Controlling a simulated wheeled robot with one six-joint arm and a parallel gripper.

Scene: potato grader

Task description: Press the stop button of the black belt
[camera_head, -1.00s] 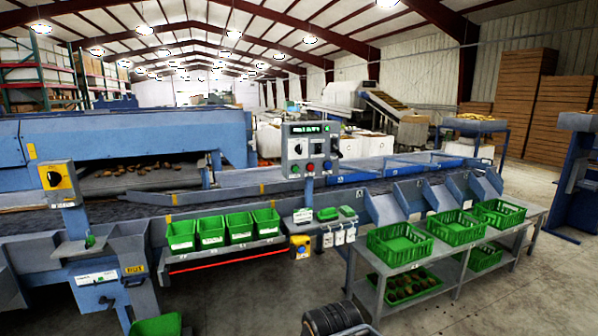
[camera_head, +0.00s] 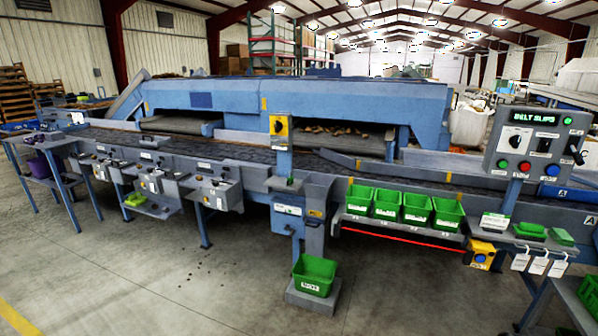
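A grey control panel (camera_head: 535,145) stands on a blue post at the right of the head view. Its lit green display (camera_head: 534,118) seems to read "BELT SLIPS". Along its lower edge are a green button (camera_head: 502,164), a red button (camera_head: 525,166) and a blue button (camera_head: 552,170). A round dial (camera_head: 516,143) and a black lever sit above them. The labels under the buttons are too small to read surely. The dark belt (camera_head: 310,165) runs along the long blue machine. My gripper is not in view.
A yellow switch box (camera_head: 280,126) stands on a post near the middle, and another yellow box (camera_head: 480,254) hangs below the panel. Green bins (camera_head: 388,203) line a shelf. A green crate (camera_head: 314,275) stands low in front. The concrete floor (camera_head: 150,280) at front left is mostly clear.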

